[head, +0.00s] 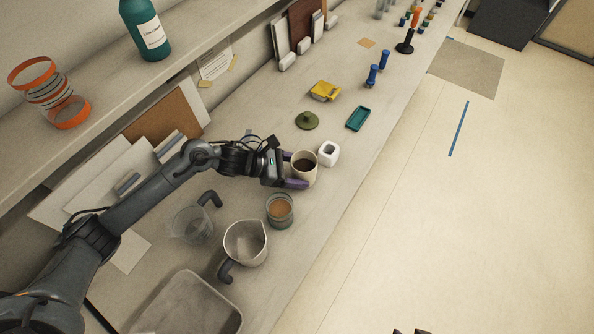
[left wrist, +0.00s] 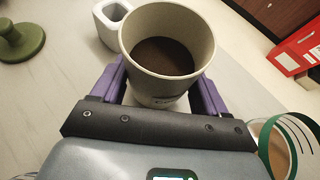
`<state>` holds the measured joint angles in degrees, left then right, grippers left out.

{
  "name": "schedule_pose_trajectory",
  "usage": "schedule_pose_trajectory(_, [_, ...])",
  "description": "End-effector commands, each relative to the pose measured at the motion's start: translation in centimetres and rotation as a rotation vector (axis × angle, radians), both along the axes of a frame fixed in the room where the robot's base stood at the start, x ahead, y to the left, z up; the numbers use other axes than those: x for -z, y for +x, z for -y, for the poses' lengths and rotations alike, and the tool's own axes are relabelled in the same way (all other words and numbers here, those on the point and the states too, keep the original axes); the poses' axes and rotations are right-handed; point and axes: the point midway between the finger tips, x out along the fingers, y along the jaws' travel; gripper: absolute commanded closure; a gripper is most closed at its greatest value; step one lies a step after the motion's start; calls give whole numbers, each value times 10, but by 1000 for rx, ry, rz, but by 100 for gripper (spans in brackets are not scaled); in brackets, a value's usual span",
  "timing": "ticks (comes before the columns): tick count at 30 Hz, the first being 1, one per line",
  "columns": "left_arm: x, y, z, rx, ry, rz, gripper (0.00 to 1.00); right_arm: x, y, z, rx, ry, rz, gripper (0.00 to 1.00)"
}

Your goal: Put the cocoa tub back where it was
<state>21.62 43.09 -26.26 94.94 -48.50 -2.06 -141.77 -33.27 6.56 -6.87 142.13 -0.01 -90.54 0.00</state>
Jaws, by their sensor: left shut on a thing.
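The cocoa tub (head: 304,178) is a cream round tub, open at the top, with dark brown powder inside. In the left wrist view the tub (left wrist: 165,82) stands upright between the purple fingers, with a mark low on its side. My left gripper (head: 295,170) is shut on it, one finger on each side. The tub is over the counter; I cannot tell whether its base touches. Two small dark tips at the bottom edge of the head view may be my right gripper (head: 410,331); their state is unclear.
A white square pot (head: 328,153) is close beside the tub. A glass jar with tan contents (head: 280,210), a grey pitcher (head: 245,243) and a clear jug (head: 192,224) stand nearer. The counter's right edge is near.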

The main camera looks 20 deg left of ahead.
Motion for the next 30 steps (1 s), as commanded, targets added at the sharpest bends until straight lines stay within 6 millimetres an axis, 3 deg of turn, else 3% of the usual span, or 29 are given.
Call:
schedule_pose_trajectory(4, [10,0,0,-1,-1,2,98,-2,0,0,1,1,0,57])
schedule_pose_trajectory(17, [14,0,0,0,0,3,98,4,0,1,-4,-5,1,57])
schedule_pose_trajectory(18, [15,0,0,0,0,2,24,4,0,2,-5,-7,0,57])
schedule_pose_trajectory(23, [13,0,0,0,0,2,0,3,0,2,-7,-11,0,57])
schedule_pose_trajectory(30, [13,0,0,0,0,2,0,2,0,2,-7,-10,-1,57])
